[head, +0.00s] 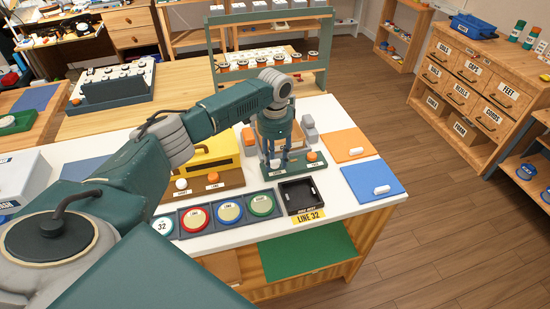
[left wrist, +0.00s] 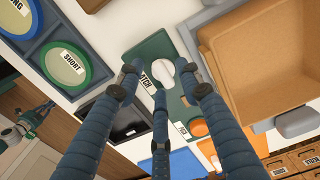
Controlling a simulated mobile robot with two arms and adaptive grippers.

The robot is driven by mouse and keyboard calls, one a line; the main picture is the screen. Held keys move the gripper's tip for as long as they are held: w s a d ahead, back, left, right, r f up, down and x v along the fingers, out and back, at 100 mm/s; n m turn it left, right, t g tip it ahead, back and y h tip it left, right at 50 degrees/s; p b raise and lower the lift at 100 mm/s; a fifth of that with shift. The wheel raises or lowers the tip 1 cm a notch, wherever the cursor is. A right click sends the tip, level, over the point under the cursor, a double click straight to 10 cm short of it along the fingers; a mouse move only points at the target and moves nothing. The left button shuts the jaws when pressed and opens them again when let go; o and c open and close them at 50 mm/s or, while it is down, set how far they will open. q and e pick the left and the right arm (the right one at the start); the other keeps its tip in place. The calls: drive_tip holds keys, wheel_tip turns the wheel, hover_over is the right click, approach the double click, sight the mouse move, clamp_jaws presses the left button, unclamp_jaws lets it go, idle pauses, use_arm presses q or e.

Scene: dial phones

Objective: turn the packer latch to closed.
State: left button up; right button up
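A green plate (head: 316,167) carries a white latch knob (left wrist: 161,73) and an orange knob (head: 312,156). The label beside the white knob, partly covered in the left wrist view, seems to read LATCH. My left gripper (head: 277,158) points down over the plate. Its fingers (left wrist: 158,85) are spread, with the white knob between them in the left wrist view. I cannot tell whether they touch it. A small teal and dark shape (left wrist: 38,112) in the left wrist view looks like my right gripper.
A yellow box (head: 213,160) with knobs stands left of the plate. Round coloured trays (head: 228,212), a black tray (head: 300,195) labelled LINE 32, and orange (head: 348,145) and blue (head: 373,180) mats surround it. A green rack (head: 325,55) stands behind.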

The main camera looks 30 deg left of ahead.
use_arm(q)
clamp_jaws()
drive_tip(key=shift+r, duration=0.1)
use_arm(e)
drive_tip(key=shift+s+d, duration=0.35)
drive_tip(key=shift+s, duration=0.2)
